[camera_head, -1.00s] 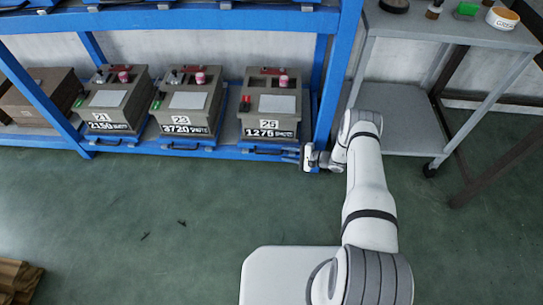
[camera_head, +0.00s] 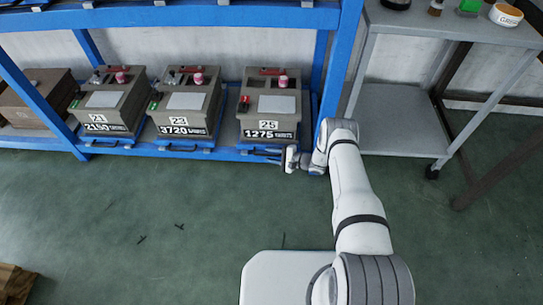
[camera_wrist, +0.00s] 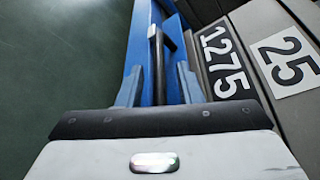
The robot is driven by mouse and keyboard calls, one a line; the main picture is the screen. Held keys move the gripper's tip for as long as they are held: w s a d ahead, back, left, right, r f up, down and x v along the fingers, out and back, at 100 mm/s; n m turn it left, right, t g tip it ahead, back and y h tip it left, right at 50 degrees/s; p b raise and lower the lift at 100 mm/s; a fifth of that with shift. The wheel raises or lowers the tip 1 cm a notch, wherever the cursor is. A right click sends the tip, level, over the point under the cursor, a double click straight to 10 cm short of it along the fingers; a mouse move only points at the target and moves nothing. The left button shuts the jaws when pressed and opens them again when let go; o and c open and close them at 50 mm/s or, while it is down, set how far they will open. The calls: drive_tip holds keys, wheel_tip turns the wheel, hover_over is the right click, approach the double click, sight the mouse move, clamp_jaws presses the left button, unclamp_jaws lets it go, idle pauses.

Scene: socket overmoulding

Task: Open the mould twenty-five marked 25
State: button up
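The mould marked 25 (camera_head: 268,104) is a grey-brown box with a white plate on top and a 1275 label on its front. It sits on the lower blue shelf, rightmost of the row. Its labels 25 and 1275 (camera_wrist: 222,62) fill the right of the wrist view. A dark bar handle (camera_wrist: 172,55) runs along the blue tray edge below the labels. My gripper (camera_wrist: 158,78) is open, with its fingertips apart and the handle's near end between or just beyond them. In the head view my gripper (camera_head: 272,156) is at the shelf front, low by the mould's right side. Contact cannot be told.
Two similar moulds, marked 21 (camera_head: 108,100) and 23 (camera_head: 186,101), stand to the left on the same shelf (camera_head: 225,153). A blue post (camera_head: 338,75) rises close to my arm. A grey wheeled table (camera_head: 400,125) stands at the right. The green floor in front is mostly clear.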

drive_tip(key=shift+c, duration=0.5)
clamp_jaws()
